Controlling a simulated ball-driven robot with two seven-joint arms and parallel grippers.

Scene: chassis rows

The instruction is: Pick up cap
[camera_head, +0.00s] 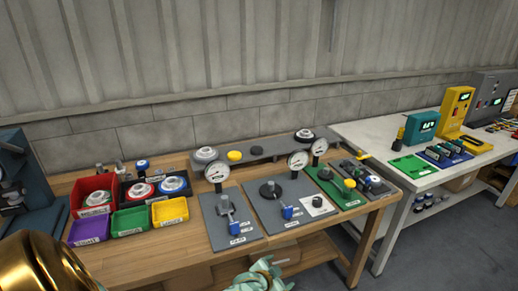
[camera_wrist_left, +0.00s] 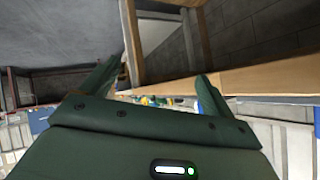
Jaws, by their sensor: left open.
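Several round, cap-like parts show in the head view, and I cannot tell which is the cap. A small yellow round part (camera_head: 234,155) sits on the grey raised shelf (camera_head: 265,148) at the back of the bench. My left gripper (camera_head: 263,276) is at the bottom of the head view, in front of the bench's front edge, apart from these parts. In the left wrist view its two green fingers (camera_wrist_left: 165,68) are spread, with nothing held between them. My right gripper is not in view.
The wooden bench (camera_head: 130,262) carries red (camera_head: 82,186), purple (camera_head: 90,230), green and yellow bins at left. Grey plates with upright dial gauges (camera_head: 217,173) stand mid-bench, before the shelf. A white table (camera_head: 388,132) with devices is at right.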

